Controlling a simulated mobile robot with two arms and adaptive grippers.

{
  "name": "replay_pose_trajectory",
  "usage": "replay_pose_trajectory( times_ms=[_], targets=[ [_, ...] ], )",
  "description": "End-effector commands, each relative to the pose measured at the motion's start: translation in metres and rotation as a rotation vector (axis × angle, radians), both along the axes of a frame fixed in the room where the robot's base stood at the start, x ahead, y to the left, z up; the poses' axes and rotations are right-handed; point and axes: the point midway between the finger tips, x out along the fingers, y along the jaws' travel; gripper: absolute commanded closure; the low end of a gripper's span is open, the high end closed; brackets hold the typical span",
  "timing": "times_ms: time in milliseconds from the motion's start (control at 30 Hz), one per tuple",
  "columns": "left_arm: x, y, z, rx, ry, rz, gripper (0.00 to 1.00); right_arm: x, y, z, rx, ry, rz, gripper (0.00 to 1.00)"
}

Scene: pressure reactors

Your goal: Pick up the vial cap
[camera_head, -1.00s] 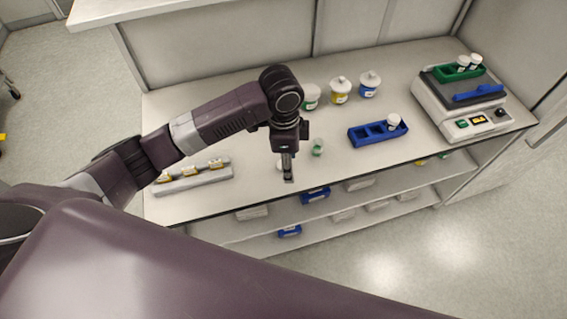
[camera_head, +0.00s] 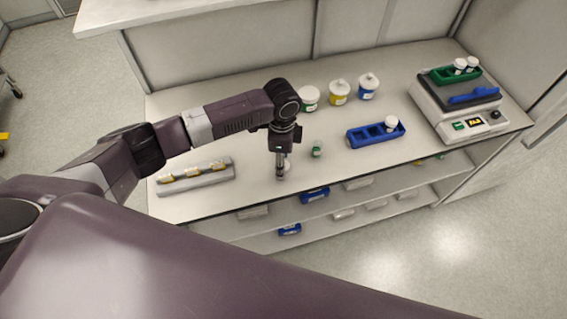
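My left gripper (camera_head: 280,174) points down over the front part of the bench, close to its front edge. Its fingers look narrow from here, and I cannot tell whether they are open or shut. A small white item (camera_head: 289,167), likely the vial cap, shows beside the fingers and is mostly hidden by them. I cannot tell whether the fingers touch it. A small vial with a green and white look (camera_head: 317,149) stands upright on the bench to the right of the gripper. My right gripper is not in view.
A blue rack (camera_head: 360,139) with a white-capped vial (camera_head: 391,124) stands to the right. Jars (camera_head: 339,93) stand behind. A grey holder (camera_head: 197,178) lies left. A balance-like device (camera_head: 455,108) with a green rack (camera_head: 443,76) is at far right. Shelves lie below the bench.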

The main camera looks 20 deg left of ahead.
Motion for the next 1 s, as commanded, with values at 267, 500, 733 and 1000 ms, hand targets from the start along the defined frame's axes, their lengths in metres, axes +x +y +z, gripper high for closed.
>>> replay_pose_trajectory(
  times_ms=[267,500,733,1000],
  targets=[
    [0.000,0.000,-0.001,-0.001,0.000,0.000,0.63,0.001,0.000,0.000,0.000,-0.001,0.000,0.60],
    [0.000,0.000,0.000,-0.001,0.000,0.000,0.80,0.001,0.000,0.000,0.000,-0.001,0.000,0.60],
    [0.000,0.000,0.000,-0.001,0.000,0.000,0.80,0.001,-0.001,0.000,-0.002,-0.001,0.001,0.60],
    [0.001,-0.001,0.013,-0.003,-0.003,-0.001,0.80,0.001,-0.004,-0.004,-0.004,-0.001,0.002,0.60]
  ],
)
